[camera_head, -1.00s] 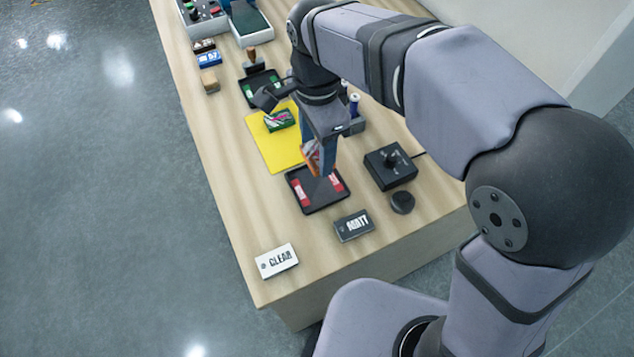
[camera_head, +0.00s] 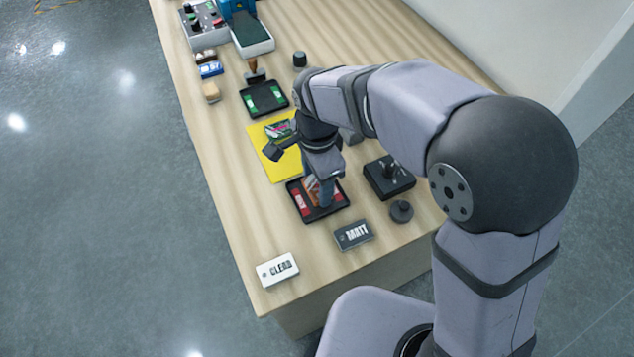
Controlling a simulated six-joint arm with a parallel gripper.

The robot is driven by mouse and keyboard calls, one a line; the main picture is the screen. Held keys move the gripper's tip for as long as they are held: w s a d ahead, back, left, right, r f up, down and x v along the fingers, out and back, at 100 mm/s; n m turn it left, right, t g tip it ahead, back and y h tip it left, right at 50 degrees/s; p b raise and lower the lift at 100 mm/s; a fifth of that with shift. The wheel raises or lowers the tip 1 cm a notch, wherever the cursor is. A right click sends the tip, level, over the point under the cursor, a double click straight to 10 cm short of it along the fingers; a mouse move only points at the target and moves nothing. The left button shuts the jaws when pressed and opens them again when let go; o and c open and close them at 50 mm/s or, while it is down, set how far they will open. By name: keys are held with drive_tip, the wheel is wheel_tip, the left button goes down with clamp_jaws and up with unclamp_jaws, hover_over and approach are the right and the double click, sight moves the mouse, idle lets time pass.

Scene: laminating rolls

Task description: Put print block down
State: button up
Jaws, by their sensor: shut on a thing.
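My gripper (camera_head: 321,190) points down over the black tray with red strips (camera_head: 321,217) near the front of the table. It is shut on the print block (camera_head: 311,187), a small piece with an orange-brown and pale printed face. The block is low, within the tray's outline. I cannot tell whether it touches the tray floor. My gripper hides part of the block and of the tray.
A yellow mat (camera_head: 265,165) with a green printed block (camera_head: 278,130) lies behind the tray. A black tray with green strips (camera_head: 264,99) is farther back.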

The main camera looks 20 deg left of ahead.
sight(317, 186)
drive_tip(key=shift+f, duration=0.85)
drive_tip(key=shift+f, duration=0.2)
drive_tip(key=o, duration=0.7)
drive_tip(key=shift+o, duration=0.2)
drive_tip(key=shift+r, duration=0.1)
wheel_tip(317, 186, up, 12)
drive_tip(key=b, duration=0.1)
drive_tip(key=shift+r, duration=0.1)
